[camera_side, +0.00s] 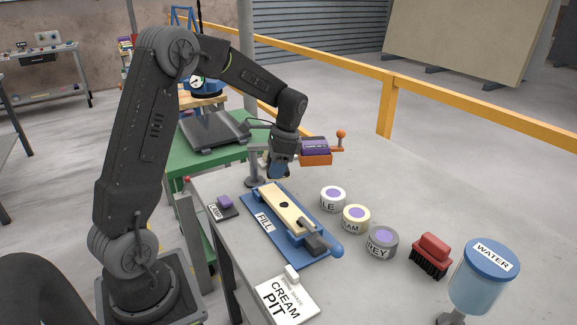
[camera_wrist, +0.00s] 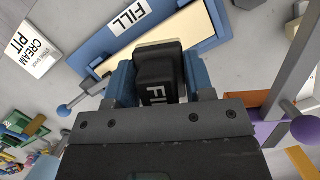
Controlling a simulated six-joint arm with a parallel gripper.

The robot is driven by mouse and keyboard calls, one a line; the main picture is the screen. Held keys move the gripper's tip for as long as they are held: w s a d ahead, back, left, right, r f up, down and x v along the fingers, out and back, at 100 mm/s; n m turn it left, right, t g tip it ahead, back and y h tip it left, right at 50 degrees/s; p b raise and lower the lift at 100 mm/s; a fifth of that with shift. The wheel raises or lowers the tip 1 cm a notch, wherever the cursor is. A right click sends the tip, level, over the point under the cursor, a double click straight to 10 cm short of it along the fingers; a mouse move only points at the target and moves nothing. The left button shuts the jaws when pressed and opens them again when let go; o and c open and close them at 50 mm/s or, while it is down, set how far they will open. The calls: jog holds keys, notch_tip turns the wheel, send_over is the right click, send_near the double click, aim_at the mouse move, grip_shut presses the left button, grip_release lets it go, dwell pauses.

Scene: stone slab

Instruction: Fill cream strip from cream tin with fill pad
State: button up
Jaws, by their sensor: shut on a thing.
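The cream strip (camera_side: 273,197) lies in a blue holder (camera_side: 300,260) labelled FILL, with a dark spot near its middle. In the wrist view the strip (camera_wrist: 190,32) shows beyond my gripper. My gripper (camera_side: 278,172) is above the far end of the strip. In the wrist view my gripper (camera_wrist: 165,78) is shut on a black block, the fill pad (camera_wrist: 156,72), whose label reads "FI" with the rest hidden. Its far end looks pale. The cream tin (camera_side: 355,221), its label ending in "AM", stands right of the holder with a purple disc on top.
A white tin (camera_side: 332,202) and a grey tin (camera_side: 381,246) flank the cream tin. A red brush (camera_side: 432,254) and a water jar (camera_side: 482,280) stand at right. A CREAM PIT card (camera_side: 285,302) lies in front. An orange tray (camera_side: 316,159) stands behind.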

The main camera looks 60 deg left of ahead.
send_over(273, 199)
jog(key=w, duration=0.1)
jog(key=shift+d+f, duration=0.15)
jog(key=shift+f, duration=2.55)
jog(key=shift+f, duration=1.05)
jog(key=shift+d, duration=0.1)
jog(key=shift+d+r, duration=0.15)
jog(key=shift+d, duration=1.35)
jog(key=shift+d+f, duration=0.2)
jog(key=shift+d, duration=1.45)
jog(key=shift+a+r, duration=0.1)
jog(key=shift+a, duration=1.6)
jog(key=shift+a+f, duration=0.2)
jog(key=shift+a, duration=1.4)
jog(key=shift+r, duration=3.1)
